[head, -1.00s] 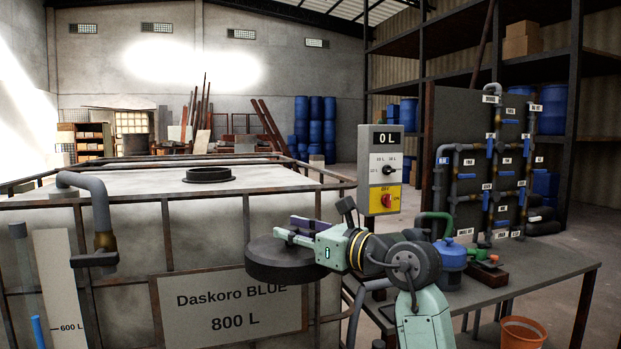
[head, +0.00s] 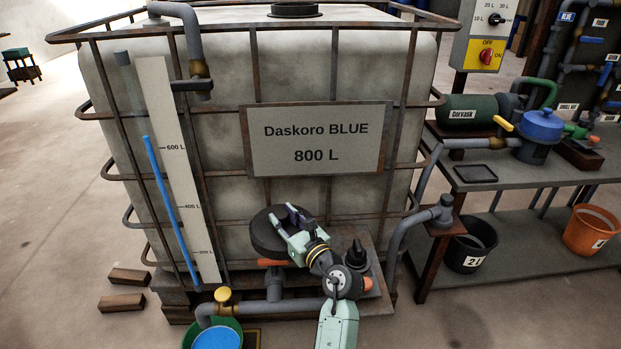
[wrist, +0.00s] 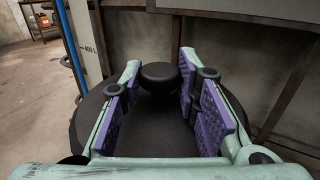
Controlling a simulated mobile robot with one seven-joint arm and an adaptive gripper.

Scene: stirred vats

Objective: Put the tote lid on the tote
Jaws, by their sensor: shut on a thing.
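The tote (head: 215,60) is a big pale caged tank with a sign reading "Daskoro BLUE 800 L". Its dark round top opening (head: 297,10) shows at the upper edge of the head view. My gripper (head: 287,214) is shut on the tote lid (head: 264,240), a black disc, in front of the tote's lower front and well below its top. In the wrist view the lid (wrist: 85,125) spreads under the purple finger pads, and its round knob (wrist: 160,72) shows between the fingertips. The exact contact of the pads is hard to see.
A clear level gauge (head: 180,170) and grey pipes stand on the tote's front. A green bucket (head: 215,335) is below left. A bench (head: 530,175) with a green pump (head: 467,115) stands right, with black and orange buckets below. Floor at left is mostly open.

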